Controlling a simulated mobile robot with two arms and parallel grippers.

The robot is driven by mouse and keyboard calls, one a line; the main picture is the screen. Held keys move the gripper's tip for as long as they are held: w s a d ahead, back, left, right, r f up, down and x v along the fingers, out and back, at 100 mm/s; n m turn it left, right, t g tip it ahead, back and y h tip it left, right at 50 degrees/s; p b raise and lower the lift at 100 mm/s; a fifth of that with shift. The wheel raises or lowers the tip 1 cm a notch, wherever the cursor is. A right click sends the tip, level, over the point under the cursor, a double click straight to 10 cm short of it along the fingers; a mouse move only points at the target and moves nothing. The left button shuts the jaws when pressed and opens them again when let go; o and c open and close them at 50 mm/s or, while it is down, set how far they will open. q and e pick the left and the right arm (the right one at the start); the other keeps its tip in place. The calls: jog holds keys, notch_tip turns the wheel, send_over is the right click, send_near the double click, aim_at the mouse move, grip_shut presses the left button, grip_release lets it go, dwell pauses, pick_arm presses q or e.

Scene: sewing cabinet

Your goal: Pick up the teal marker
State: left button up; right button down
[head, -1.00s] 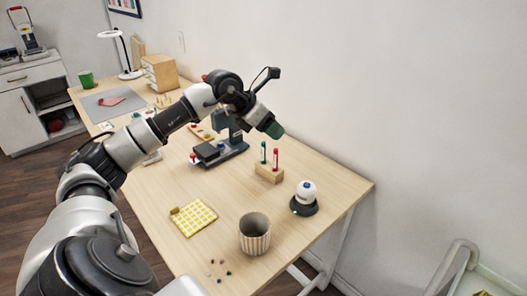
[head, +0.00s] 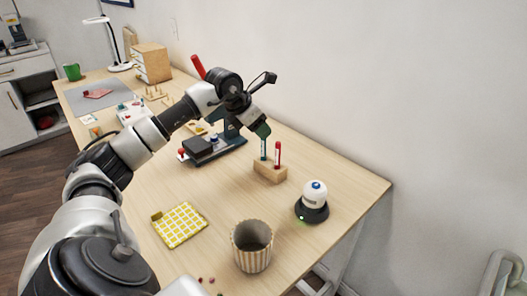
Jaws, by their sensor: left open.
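The teal marker (head: 263,151) stands upright in a small wooden block (head: 270,171) on the table, beside a red marker (head: 278,154). My left gripper (head: 263,131) is open, with its dark green fingertips pointing down just over the top of the teal marker. The fingers cover the marker's upper end, and I cannot tell whether they touch it. The marker is still in the block. My right gripper is out of view.
A white and black round device (head: 313,199) and a striped cup (head: 252,257) stand right and in front of the block. A dark machine (head: 215,148) is left of it. A yellow checked pad (head: 179,225) lies nearer. The wall is close behind.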

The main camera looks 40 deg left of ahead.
pick_arm(q)
send_over(266, 158)
jog(key=f, duration=0.5)
jog(key=shift+w+a+f, duration=0.25)
jog(key=shift+w+f, duration=0.15)
jog(key=shift+s, duration=0.1)
jog(key=shift+c, duration=0.3)
grip_shut()
